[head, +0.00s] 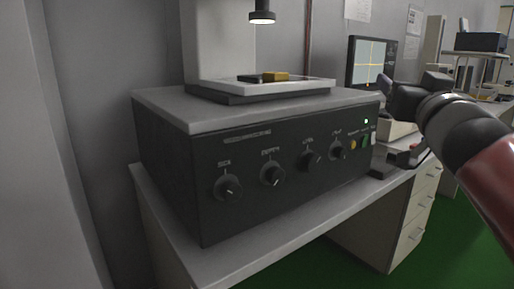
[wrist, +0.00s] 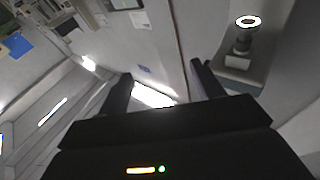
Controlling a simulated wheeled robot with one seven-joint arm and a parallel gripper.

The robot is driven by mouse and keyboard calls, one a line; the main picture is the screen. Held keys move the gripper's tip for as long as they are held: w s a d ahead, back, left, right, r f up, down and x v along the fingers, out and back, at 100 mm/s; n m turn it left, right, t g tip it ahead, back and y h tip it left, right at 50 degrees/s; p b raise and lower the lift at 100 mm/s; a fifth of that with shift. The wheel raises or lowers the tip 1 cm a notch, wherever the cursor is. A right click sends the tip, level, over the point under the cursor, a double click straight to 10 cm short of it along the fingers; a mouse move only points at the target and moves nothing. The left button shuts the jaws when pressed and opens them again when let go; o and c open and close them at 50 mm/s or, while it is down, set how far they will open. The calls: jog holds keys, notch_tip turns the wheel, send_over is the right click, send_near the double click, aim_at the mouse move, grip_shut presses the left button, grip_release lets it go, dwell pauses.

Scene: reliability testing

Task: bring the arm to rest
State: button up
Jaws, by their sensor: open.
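My arm reaches in from the right edge of the head view. My gripper (head: 387,90) is at its end, in front of the monitor and to the right of the black instrument box (head: 268,205). In the wrist view my gripper (wrist: 160,78) shows two dark fingers spread apart, with nothing between them. The gripper touches nothing that I can make out. The fingertips are hard to tell apart in the head view.
The box stands on a grey desk (head: 290,246) with drawers. A flat stage (head: 262,86) with a small yellow block (head: 275,76) is on top, under a lamp head (head: 262,17). A monitor (head: 371,62) stands behind my gripper. Green floor (head: 315,265) lies below.

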jog(key=s+f+m+g+h, duration=0.25)
jog(key=f+g, duration=0.25)
jog(key=f, duration=0.8)
jog(key=s+a+f+n+g+y, duration=0.2)
jog(key=s+a+f+g, duration=0.3)
jog(key=s+f, duration=0.3)
jog(key=s+a+f+n+g+y, duration=0.2)
jog(key=s+a+f+g, duration=0.2)
jog(key=f, duration=1.2)
jog(key=s+a, duration=0.2)
jog(key=s, duration=0.2)
jog(key=shift+s+f+g+y, duration=0.15)
jog(key=shift+s+g+y, duration=0.05)
jog(key=shift+g+y, duration=0.2)
